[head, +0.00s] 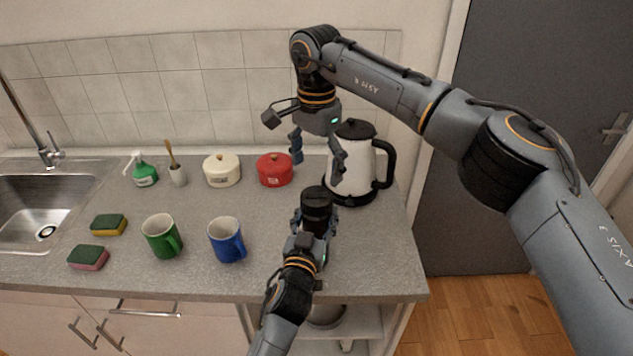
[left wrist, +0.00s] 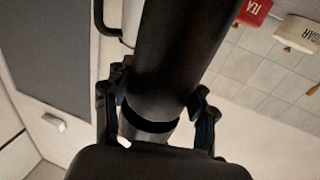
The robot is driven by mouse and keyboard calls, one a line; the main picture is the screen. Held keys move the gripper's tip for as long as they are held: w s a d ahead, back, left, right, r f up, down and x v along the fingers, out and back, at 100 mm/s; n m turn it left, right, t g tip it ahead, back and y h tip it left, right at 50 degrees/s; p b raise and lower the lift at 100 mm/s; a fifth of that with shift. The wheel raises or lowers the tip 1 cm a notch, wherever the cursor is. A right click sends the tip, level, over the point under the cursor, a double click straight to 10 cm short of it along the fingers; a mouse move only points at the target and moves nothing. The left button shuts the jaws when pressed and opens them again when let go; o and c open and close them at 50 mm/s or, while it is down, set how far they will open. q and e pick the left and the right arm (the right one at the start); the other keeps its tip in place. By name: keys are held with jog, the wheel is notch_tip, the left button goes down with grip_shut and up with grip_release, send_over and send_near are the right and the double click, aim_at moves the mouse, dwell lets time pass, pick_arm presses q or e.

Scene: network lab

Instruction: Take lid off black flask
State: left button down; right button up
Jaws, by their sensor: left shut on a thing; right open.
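The black flask (head: 316,204) stands upright on the grey counter, at the right of the middle in the head view. Its dark lid is at the top. My left gripper (head: 317,222) is shut on the flask's body from the front. In the left wrist view the flask (left wrist: 188,50) shows large and dark between the fingers of the same gripper (left wrist: 158,115). My right gripper (head: 318,158) is open and empty. It points down above and behind the flask, in front of the white kettle. Part of the flask's lower body is hidden by my left gripper.
A white kettle (head: 352,175) with a black handle stands close behind the flask. A blue mug (head: 226,240) and a green mug (head: 160,237) stand to the left. A red pot (head: 275,170) and a cream pot (head: 221,170) stand by the wall. The counter's front right is clear.

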aim_at(316, 196)
jog(key=m, duration=0.8)
jog(key=shift+m, duration=0.3)
jog(key=m, duration=1.2)
jog(key=shift+m, duration=0.3)
jog(key=m, duration=1)
jog(key=shift+m, duration=0.3)
jog(key=m, duration=1.3)
jog(key=shift+f+m, duration=0.1)
jog(key=shift+m, duration=0.3)
jog(key=shift+f, duration=3.9)
